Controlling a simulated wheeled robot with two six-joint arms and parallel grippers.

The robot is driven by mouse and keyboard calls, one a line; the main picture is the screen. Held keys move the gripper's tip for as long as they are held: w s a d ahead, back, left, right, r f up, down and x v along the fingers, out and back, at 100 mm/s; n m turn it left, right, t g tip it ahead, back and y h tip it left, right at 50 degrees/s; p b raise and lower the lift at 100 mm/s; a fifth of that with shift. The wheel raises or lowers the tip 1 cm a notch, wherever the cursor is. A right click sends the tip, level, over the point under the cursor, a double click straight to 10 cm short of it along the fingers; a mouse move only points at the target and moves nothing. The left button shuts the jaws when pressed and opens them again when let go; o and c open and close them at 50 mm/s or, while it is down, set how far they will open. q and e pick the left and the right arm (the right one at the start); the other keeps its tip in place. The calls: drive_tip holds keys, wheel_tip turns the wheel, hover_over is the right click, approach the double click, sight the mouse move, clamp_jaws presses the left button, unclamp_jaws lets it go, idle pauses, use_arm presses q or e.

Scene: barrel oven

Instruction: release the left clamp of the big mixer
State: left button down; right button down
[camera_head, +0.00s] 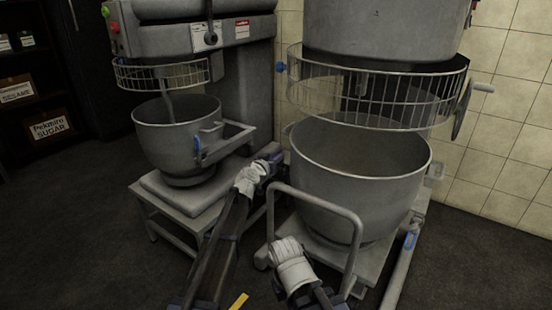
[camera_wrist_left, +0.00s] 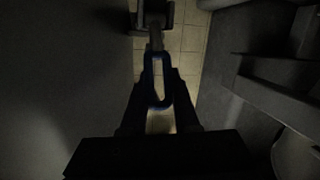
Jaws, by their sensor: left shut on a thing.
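The big mixer (camera_head: 385,30) stands at the right of the head view. Its large steel bowl (camera_head: 365,190) sits below the wire guard. My left gripper (camera_head: 270,163) is between the two mixers, beside the left side of this bowl. In the left wrist view, the blue looped handle of the left clamp (camera_wrist_left: 148,75) lies between the fingers of my left gripper (camera_wrist_left: 157,95), which is shut on it. In the head view the gripper hides this clamp. Of my right arm, only a pale wrist part and a dark link show low in the head view; its fingers cannot be seen.
A smaller mixer (camera_head: 240,75) with its own bowl (camera_head: 175,135) and a blue clamp (camera_head: 198,150) stands at left. A curved grey rail (camera_head: 322,200) is in front of the big bowl. Another blue clamp handle (camera_head: 410,241) is at its right. Dark floor is free at far right.

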use_arm(q)
drive_tip(key=c, duration=0.9)
unclamp_jaws()
drive_tip(key=shift+p+v, duration=0.7)
drive_tip(key=shift+v, duration=3.15)
